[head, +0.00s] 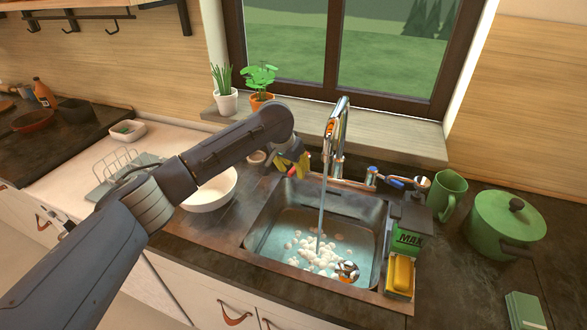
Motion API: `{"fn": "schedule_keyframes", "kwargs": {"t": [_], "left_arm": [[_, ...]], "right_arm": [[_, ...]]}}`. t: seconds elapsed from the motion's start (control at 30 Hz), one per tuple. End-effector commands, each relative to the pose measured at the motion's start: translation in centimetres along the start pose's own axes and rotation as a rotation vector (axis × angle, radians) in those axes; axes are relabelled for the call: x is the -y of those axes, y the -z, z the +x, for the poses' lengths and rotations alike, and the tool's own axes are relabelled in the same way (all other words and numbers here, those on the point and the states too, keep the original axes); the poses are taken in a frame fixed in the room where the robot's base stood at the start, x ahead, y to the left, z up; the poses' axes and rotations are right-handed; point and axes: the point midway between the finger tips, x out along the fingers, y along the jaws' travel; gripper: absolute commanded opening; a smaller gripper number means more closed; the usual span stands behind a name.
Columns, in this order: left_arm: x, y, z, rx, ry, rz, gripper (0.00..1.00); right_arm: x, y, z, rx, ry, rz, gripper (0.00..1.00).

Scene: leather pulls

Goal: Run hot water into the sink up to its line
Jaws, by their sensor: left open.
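The metal sink (258,238) sits in the dark counter, with shallow water and white foam in its bottom. A stream of water runs from the chrome faucet (341,125) into it. My left gripper (294,164), with yellow fingers, is open at the left of the faucet's base. A small red part (292,172), perhaps the hot handle, shows at its fingers; contact is unclear. A blue-marked handle (393,182) stands to the right of the faucet. My right gripper is out of view.
A white bowl (213,193) stands left of the sink, partly behind my arm. A yellow sponge (401,273) is at the sink's right front corner. A green mug (446,194) and lidded green pot (499,224) stand to the right. Potted plants (261,98) line the sill.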

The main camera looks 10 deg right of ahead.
Motion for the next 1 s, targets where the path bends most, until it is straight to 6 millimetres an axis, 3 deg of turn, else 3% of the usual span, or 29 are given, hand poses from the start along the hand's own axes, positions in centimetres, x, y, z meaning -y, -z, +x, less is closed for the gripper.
{"fn": "schedule_keyframes", "kwargs": {"t": [0.17,0.6,0.8,1.0], "left_arm": [[0.0,0.1,-1.6,-0.003,-0.001,0.001,0.38],[0.1,0.1,-9.0,-0.003,0.002,0.002,0.38],[0.1,0.0,-11.0,-0.001,0.001,0.0,0.38],[0.0,0.0,-11.8,0.0,0.001,0.0,0.38]], "right_arm": [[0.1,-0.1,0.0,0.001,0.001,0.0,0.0],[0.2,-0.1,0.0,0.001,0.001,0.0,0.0],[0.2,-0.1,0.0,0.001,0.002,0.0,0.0],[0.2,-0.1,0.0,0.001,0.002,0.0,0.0]]}}
